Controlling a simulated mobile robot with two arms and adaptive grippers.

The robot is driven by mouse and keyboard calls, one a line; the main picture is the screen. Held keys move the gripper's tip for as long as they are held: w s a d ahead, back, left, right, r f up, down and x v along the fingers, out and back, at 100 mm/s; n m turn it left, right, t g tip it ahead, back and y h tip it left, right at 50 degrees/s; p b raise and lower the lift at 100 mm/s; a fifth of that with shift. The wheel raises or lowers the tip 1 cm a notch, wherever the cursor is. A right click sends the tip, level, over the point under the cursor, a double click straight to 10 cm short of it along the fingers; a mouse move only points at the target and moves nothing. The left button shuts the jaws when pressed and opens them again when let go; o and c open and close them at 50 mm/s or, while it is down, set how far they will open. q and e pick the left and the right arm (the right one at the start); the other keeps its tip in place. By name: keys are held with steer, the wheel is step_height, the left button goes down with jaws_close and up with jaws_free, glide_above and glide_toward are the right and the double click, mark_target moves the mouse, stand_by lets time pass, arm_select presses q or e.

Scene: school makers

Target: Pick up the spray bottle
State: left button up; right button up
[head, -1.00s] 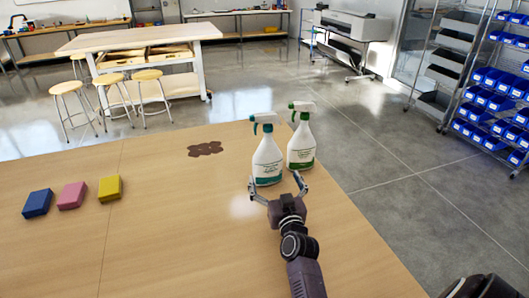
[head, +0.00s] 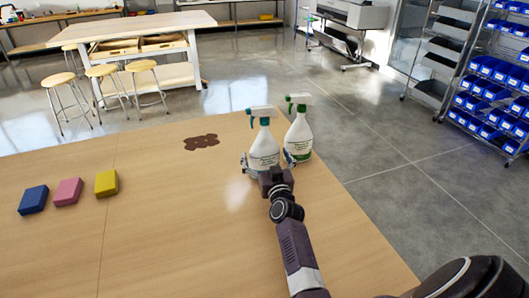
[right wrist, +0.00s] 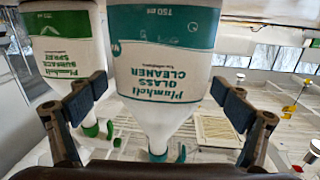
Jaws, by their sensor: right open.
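A white spray bottle with a teal trigger (head: 263,140), labelled glass cleaner, stands upright on the wooden table near its far right edge. A second white spray bottle with a green trigger (head: 299,135) stands just to its right and slightly behind. My right gripper (head: 267,162) is open, with one finger on each side of the teal bottle's lower body. In the right wrist view the teal bottle (right wrist: 165,55) is between the finger pads, and the green bottle (right wrist: 62,45) is beyond the left finger. Whether the pads touch the teal bottle cannot be told. My left gripper is not in view.
A brown stain (head: 201,142) lies on the table (head: 150,230) left of the bottles. Blue (head: 33,200), pink (head: 67,192) and yellow (head: 106,183) sponge-like blocks lie at the left. The table between them and my right arm is clear.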

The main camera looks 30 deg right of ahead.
steer(key=shift+w+d, duration=0.1)
steer(key=shift+w, duration=0.15)
steer(key=shift+c, duration=0.3)
steer(key=c, duration=2)
steer(key=shift+r, duration=0.2)
